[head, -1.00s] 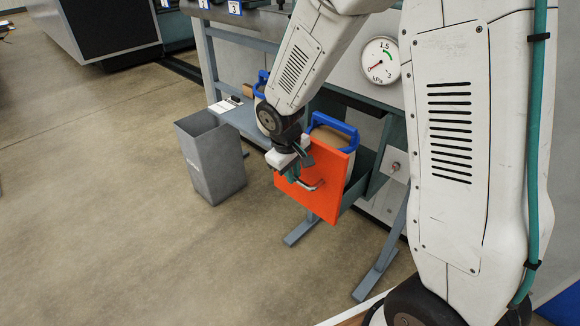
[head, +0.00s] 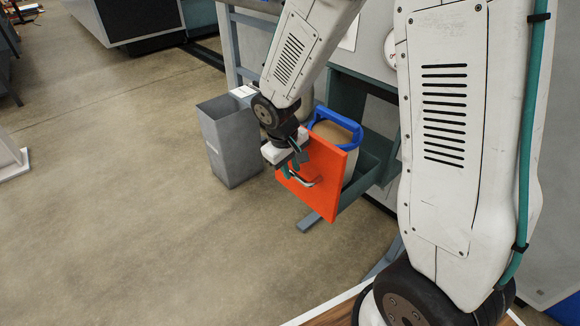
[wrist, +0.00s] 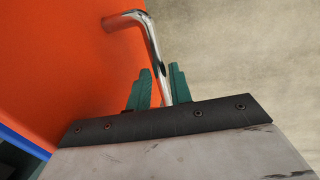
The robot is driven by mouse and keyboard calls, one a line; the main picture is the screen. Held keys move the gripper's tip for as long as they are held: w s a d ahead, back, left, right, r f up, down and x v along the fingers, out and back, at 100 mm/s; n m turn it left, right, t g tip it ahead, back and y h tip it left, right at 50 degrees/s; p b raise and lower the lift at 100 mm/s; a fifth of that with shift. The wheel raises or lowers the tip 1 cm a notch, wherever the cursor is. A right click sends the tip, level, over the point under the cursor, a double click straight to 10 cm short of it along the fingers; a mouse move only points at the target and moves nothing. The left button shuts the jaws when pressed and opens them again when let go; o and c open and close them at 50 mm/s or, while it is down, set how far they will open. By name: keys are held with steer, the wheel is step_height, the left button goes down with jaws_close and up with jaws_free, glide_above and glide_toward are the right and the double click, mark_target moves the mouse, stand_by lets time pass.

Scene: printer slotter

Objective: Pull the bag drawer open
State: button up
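The bag drawer has an orange front panel (head: 324,185) with a bent metal handle (head: 304,182). It stands out from its teal frame, and its teal side (head: 368,163) shows behind the panel. A beige bag with a blue rim (head: 334,126) sits in the drawer. My gripper (head: 297,166) is at the handle, in front of the panel. In the wrist view the teal fingers (wrist: 160,74) lie on both sides of the chrome handle bar (wrist: 151,38), closed on it. The orange panel (wrist: 60,65) fills the left. The far end of the handle is partly hidden in the head view.
A grey bin (head: 232,145) stands on the floor left of the drawer. A grey frame leg (head: 312,222) reaches out low under the drawer. The floor (head: 130,210) in front and to the left is clear.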

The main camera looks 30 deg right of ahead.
steer(key=shift+o, duration=0.9)
step_height(320, 180, up, 8)
steer(key=a, duration=0.1)
steer(key=shift+s+a+f, duration=0.15)
steer(key=shift+s+a, duration=0.05)
steer(key=shift+a, duration=0.05)
steer(key=s+d+r+m+y, duration=0.1)
steer(key=s+r, duration=0.5)
steer(key=s, duration=0.6)
steer(key=s+d+r+m+y, duration=0.1)
steer(key=s+r+m, duration=0.1)
steer(key=s+r, duration=0.5)
steer(key=s, duration=0.4)
steer(key=shift+s+d+r+t, duration=0.15)
steer(key=shift+s+r+t, duration=0.15)
steer(key=shift+s+t, duration=0.1)
steer(key=shift+d, duration=0.1)
